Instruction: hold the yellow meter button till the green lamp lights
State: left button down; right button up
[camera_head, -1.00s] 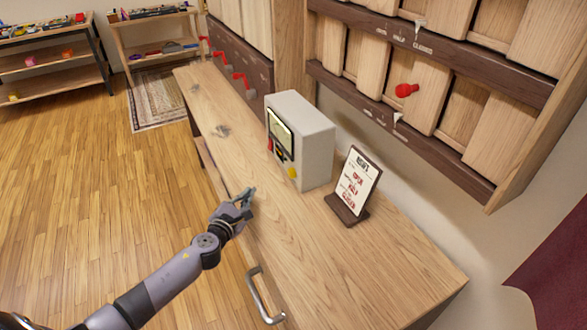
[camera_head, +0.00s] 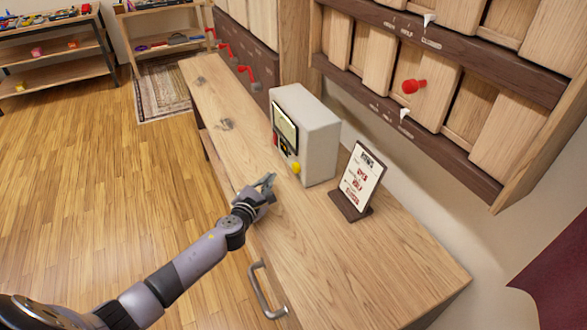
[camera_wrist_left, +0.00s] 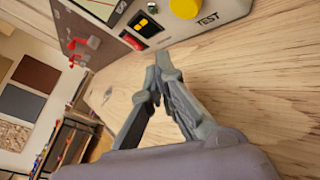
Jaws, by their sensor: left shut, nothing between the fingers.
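The grey meter box (camera_head: 318,142) stands on the wooden bench with its dark-framed panel facing left. Its yellow button (camera_head: 296,168) sits low on the front near the right edge. In the left wrist view the yellow button (camera_wrist_left: 185,7) is at the top, above the word TEST. A small dark green lamp (camera_wrist_left: 153,7) is left of it and looks unlit. My left gripper (camera_head: 268,181) is shut and empty, in front of the box and a little below and left of the button, apart from it. It also shows in the left wrist view (camera_wrist_left: 163,65). My right gripper is out of view.
A sign on a dark stand (camera_head: 358,183) stands right of the box. The bench top (camera_head: 340,255) is clear at the front, with a metal handle (camera_head: 264,290) on its side. Red levers (camera_head: 232,55) line the wall behind. A slatted cabinet (camera_head: 440,85) hangs at right.

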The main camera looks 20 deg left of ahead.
pick_arm(q)
jog(key=shift+w+d, duration=1.4)
jog(key=shift+w, duration=0.15)
dwell(0.4)
jog(key=shift+w+d, duration=0.3)
jog(key=shift+w, duration=0.05)
jog(key=shift+w+d, duration=0.4)
dwell(2.3)
dwell(1.4)
jog(key=shift+s+a, duration=0.65)
jog(key=shift+s, duration=0.1)
jog(key=shift+a, duration=0.1)
jog(key=shift+s+a+p, duration=0.35)
jog(key=shift+s+a, duration=1.25)
jog(key=shift+s, duration=0.25)
